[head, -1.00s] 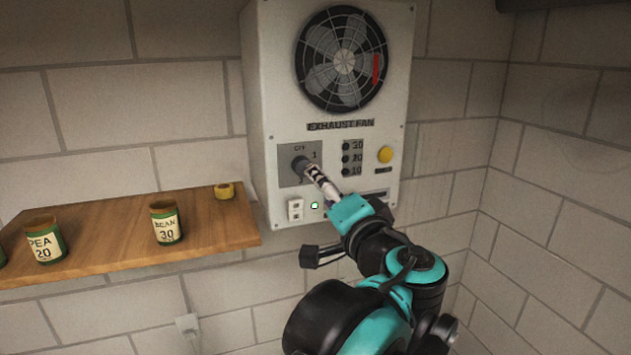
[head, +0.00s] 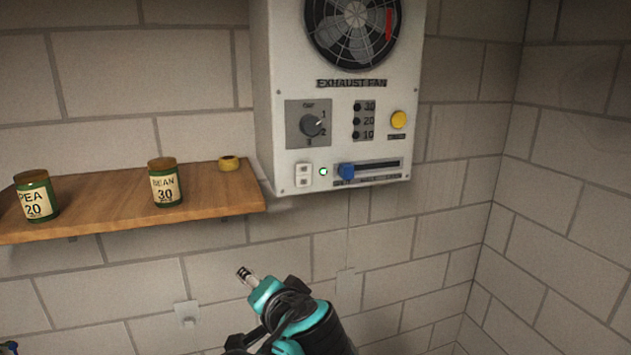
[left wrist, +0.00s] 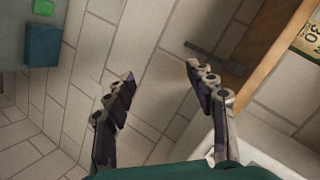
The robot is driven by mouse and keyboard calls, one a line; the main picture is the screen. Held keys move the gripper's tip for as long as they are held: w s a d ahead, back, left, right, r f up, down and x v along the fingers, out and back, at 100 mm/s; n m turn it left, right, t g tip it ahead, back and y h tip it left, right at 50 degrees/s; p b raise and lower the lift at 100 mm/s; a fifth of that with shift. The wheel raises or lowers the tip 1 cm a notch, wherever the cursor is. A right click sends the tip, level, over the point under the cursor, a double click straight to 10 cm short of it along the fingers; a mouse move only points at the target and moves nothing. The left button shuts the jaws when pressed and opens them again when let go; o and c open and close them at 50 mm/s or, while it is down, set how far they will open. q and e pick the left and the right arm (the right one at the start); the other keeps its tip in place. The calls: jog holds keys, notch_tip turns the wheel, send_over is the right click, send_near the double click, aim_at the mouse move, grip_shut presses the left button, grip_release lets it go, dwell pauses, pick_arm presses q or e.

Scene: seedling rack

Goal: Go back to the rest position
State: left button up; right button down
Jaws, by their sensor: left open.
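My left gripper (head: 243,271) is below the shelf and down-left of the exhaust fan box, in front of the tiled wall and touching nothing. In the left wrist view, its two fingers (left wrist: 160,85) are spread with only wall between them, so it is open and empty. My right gripper is not in view. The knob (head: 312,124) on the fan box (head: 290,75) stands free of the gripper. Its mark points to the right, near 1 and 2; I cannot tell exactly which.
Wall at lower right is clear.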

pick_arm(q)
jog(key=s+a+f+n+g+h+b, duration=0.1)
jog(key=s+f+b, duration=0.4)
jog(key=f, duration=1.1)
jog(key=s+a+f+n+g+h+b, duration=0.2)
jog(key=f+b, duration=0.8)
jog(key=f, duration=0.7)
jog(key=s+a+f+n+g+h+b, duration=0.1)
jog(key=s+a+f+b, duration=0.3)
jog(key=f, duration=1.2)
jog(key=s+n+h+b, duration=0.1)
jog(key=s+b, duration=0.2)
jog(key=shift+s+a+f+n+h, duration=0.2)
jog(key=shift+s+a+n+h, duration=0.1)
jog(key=shift+a+n, duration=0.1)
